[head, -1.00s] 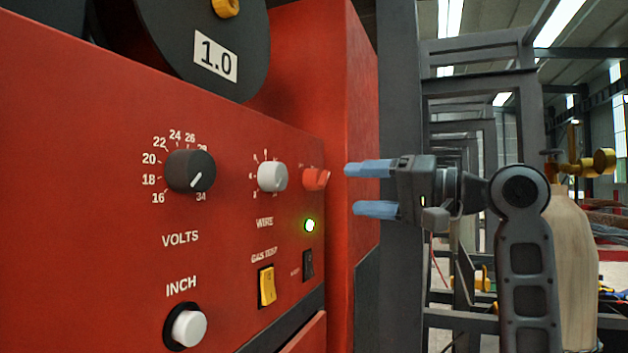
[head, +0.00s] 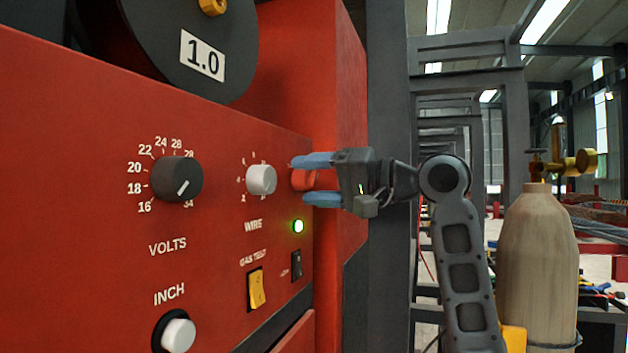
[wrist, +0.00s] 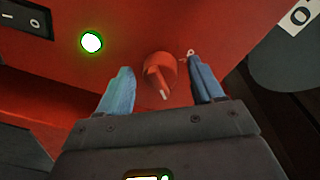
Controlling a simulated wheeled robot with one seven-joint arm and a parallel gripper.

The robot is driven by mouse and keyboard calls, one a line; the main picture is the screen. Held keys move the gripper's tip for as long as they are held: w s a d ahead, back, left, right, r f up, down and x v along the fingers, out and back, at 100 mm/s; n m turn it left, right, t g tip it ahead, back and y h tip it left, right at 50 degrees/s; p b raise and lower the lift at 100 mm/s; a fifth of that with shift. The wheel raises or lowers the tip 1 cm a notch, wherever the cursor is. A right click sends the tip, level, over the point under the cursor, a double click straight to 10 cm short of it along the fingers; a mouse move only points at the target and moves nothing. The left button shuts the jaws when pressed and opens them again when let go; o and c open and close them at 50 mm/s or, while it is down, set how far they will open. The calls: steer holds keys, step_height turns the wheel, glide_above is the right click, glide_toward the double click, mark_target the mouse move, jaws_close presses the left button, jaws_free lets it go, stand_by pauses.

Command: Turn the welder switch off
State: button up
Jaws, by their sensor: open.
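The welder's red front panel (head: 80,170) fills the left of the head view. Its red rotary switch (head: 303,180) sits at the panel's right edge, partly hidden behind my gripper. In the wrist view the red switch (wrist: 160,75) shows a pointed grip with a pale tip mark. My gripper (head: 312,180) is open, with its blue fingers (wrist: 160,88) on either side of the switch and a gap visible on both sides. A green lamp (head: 298,226) below the switch is lit; it also shows in the wrist view (wrist: 91,42).
A grey wire knob (head: 261,179) is just left of my fingers. A black rocker (head: 296,265) and a yellow gas test rocker (head: 256,289) lie below. A black volts knob (head: 176,180) is farther left. A gas cylinder (head: 538,260) stands at right.

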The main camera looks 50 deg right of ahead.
steer(key=c, duration=1.1)
steer(key=shift+o, duration=0.2)
steer(key=shift+f, duration=0.1)
steer(key=n+b, duration=0.1)
steer(key=n, duration=0.1)
steer(key=n+b, duration=0.2)
steer(key=shift+f+n, duration=0.2)
steer(key=shift+n, duration=0.2)
steer(key=n+b, duration=0.3)
steer(key=n, duration=0.1)
steer(key=shift+d+n+t+y, duration=0.1)
steer(key=shift+n+t+y, duration=0.2)
steer(key=shift+n+y, duration=0.1)
steer(key=n+b, duration=0.4)
steer(key=n, duration=0.1)
steer(key=shift+d+n+y, duration=0.1)
steer(key=shift+n+y, duration=0.2)
steer(key=shift+n, duration=0.1)
steer(key=shift+n+y+b, duration=0.4)
steer(key=shift+n+b, duration=0.55)
steer(key=shift+n, duration=0.75)
steer(key=shift+r+n, duration=0.1)
steer(key=shift+n, duration=0.2)
